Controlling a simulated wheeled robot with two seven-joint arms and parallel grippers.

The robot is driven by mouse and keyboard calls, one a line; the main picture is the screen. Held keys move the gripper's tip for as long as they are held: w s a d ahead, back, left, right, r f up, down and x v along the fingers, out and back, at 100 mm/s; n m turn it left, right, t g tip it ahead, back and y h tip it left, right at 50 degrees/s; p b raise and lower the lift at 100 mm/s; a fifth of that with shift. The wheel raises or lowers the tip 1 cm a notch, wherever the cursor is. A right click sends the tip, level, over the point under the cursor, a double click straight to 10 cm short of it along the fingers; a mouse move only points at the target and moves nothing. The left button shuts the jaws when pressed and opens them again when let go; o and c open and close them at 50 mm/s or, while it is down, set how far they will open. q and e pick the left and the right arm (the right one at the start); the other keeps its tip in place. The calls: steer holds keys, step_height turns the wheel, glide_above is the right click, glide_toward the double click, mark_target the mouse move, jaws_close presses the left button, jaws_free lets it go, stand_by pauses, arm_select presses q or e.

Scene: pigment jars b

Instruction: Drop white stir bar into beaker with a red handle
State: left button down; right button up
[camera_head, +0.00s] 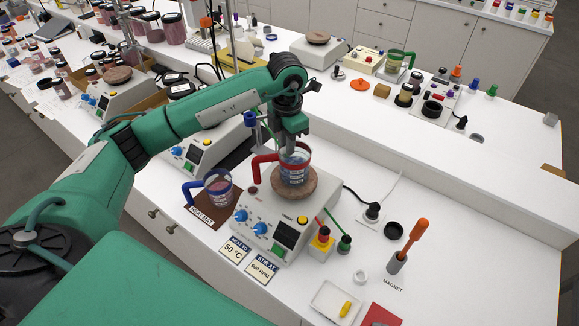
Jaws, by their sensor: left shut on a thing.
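The beaker with a red handle (298,172) stands upright on a round wooden disc (311,197) on the plate of a white stirrer. Its red handle points left. My left gripper (291,149) points down at the beaker's mouth, with its fingertips at or just inside the rim. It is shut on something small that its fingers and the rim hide. I see no white stir bar elsewhere, so this seems to be it. A yellow stir bar (345,309) lies in a shallow white tray (324,296). My right gripper is not in view.
A beaker with a blue handle (218,184) stands left on a brown mat (204,210). An orange-handled magnet tool (415,236) stands at the right.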

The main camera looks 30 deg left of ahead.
arm_select(q)
steer(key=c, duration=1.3)
jaws_free()
steer(key=shift+r+b, duration=0.4)
steer(key=shift+r, duration=0.15)
steer(key=shift+r+b, duration=1.65)
steer(key=shift+r, duration=4.65)
steer(key=shift+f, duration=0.1)
